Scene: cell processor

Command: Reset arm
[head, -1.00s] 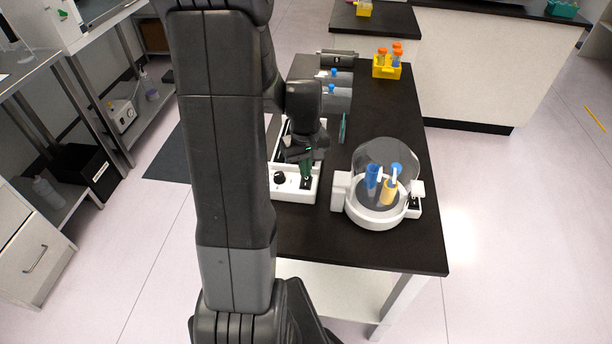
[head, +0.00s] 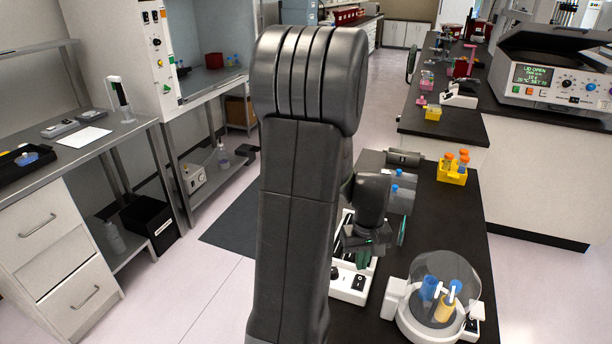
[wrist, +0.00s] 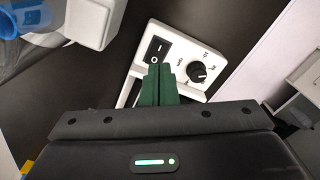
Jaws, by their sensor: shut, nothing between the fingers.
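My gripper (wrist: 159,84) is shut and empty. In the wrist view its green fingertips are together in front of the white control panel (wrist: 182,35) of a device, beside a black rocker switch and a round black knob (wrist: 197,71). I cannot tell whether the fingertips touch the panel. In the head view my gripper (head: 363,257) is above the front end of that white device (head: 349,287) on the black bench. My arm hides the device's left side.
A domed white device (head: 409,322) holding blue and yellow tubes stands right of my gripper. A yellow rack (head: 451,175) with orange-capped tubes is farther back on the black bench (head: 462,225). A metal table (head: 60,105) stands at the left. Open floor lies between.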

